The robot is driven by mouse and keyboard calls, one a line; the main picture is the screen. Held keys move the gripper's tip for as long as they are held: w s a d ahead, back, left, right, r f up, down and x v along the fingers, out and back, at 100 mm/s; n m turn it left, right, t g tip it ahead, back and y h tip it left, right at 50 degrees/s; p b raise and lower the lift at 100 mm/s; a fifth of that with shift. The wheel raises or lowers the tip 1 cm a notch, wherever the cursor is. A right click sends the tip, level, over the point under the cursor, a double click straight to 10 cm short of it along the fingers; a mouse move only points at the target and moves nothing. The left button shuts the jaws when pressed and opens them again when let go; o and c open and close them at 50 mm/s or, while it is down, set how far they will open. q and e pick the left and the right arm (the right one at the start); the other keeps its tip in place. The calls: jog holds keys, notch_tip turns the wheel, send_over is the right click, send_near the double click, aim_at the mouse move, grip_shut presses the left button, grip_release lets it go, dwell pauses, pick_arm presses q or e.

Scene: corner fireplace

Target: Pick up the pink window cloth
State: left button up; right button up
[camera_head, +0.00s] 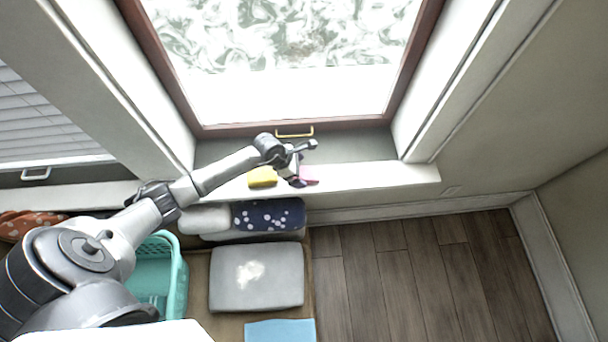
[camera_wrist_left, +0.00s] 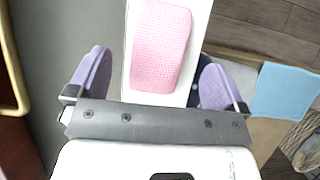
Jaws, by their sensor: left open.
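The pink window cloth (camera_head: 309,174) lies on the white window sill (camera_head: 372,177), partly hidden behind my left gripper in the head view. In the left wrist view the cloth (camera_wrist_left: 161,45) is a pink textured strip on the white sill, ahead of the fingers and between their lines. My left gripper (camera_head: 299,180) is at the cloth's left side in the head view. Its two purple fingers (camera_wrist_left: 152,80) are wide apart with nothing between them. I cannot tell its exact height above the sill. My right gripper is not in view.
A yellow cloth or sponge (camera_head: 262,177) lies on the sill just left of the gripper. A window handle (camera_head: 294,133) is behind. Below are a teal basket (camera_head: 178,279), a grey cushion (camera_head: 256,289) and a dark patterned roll (camera_head: 268,215). Bare floor is at right.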

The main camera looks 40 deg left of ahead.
pick_arm(q)
jog(key=shift+x, duration=1.45)
jog(key=shift+c, duration=0.4)
jog(key=c, duration=0.9)
jog(key=shift+c, duration=0.2)
jog(key=shift+r, duration=0.45)
jog(key=r, duration=0.2)
jog(key=r+p, duration=0.1)
jog(key=shift+s+d+r, duration=0.2)
jog(key=shift+d+r, duration=0.05)
jog(key=shift+r, duration=0.15)
jog(key=s+d+r+p, duration=0.1)
jog(key=s+d+r, duration=0.4)
jog(key=d, duration=0.4)
jog(key=shift+s+d+r+p, duration=0.2)
jog(key=shift+s+r+p, duration=0.2)
jog(key=shift+r, duration=0.25)
